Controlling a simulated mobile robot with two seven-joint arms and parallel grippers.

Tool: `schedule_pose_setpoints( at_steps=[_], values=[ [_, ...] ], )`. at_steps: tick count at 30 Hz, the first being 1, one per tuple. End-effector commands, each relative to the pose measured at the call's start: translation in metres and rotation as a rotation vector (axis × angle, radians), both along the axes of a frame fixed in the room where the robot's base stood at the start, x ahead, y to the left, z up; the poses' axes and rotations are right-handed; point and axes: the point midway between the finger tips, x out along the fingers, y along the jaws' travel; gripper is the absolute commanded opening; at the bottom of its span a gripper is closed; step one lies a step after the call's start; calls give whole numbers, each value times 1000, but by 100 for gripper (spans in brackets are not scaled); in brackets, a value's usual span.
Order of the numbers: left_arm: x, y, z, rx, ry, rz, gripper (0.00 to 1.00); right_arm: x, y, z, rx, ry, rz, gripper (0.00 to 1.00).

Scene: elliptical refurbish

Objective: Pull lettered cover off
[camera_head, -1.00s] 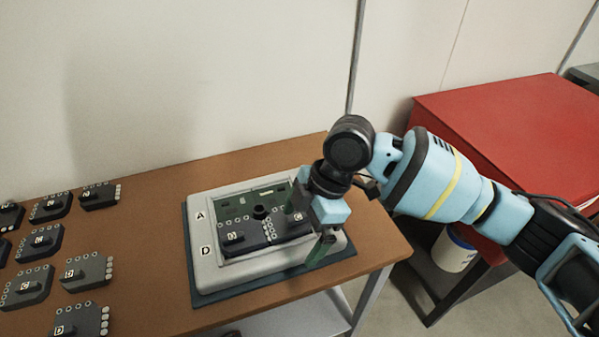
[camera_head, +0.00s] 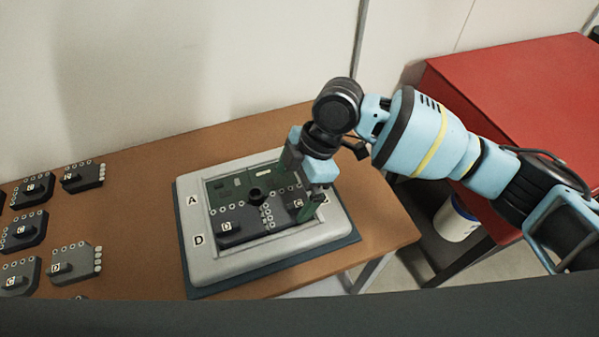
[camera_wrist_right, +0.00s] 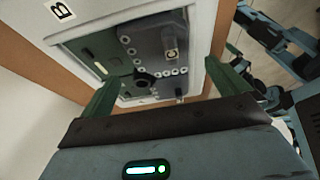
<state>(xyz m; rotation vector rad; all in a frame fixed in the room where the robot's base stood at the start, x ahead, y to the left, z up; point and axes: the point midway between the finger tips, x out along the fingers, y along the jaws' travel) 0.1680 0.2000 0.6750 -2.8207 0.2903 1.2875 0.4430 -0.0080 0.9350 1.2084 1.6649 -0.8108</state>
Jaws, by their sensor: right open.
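A pale grey housing (camera_head: 205,262) with letters A and D on its left rim lies on the table. Inside is a green circuit board (camera_head: 235,187) with a black round post. Two dark lettered covers sit in its front half: a left cover (camera_head: 240,228) and a right cover (camera_head: 284,204), partly hidden by my gripper. My right gripper (camera_head: 300,188) is open above the right part of the housing. In the right wrist view its green fingers (camera_wrist_right: 163,75) stand apart with a lettered cover (camera_wrist_right: 152,42) beyond them; contact cannot be told. My left gripper is not in view.
Several loose lettered covers (camera_head: 77,262) lie on the brown table (camera_head: 140,190) at the left. The housing rests on a dark mat (camera_head: 340,243). A red cabinet (camera_head: 520,100) stands right, with a white bucket (camera_head: 457,218) below. A wall is behind.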

Motion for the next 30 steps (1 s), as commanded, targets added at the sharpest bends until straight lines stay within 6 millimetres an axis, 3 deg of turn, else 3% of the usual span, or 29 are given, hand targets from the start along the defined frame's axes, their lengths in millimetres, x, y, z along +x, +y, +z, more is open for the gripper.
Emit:
schedule_pose_setpoints(
  at_steps=[9,21,30],
  values=[
    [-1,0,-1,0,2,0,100,-5,14,-35,0,0,1,100],
    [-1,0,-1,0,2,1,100,-5,16,-40,0,-1,1,100],
    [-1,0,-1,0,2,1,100,-5,16,-40,0,-1,1,61]
  ],
)
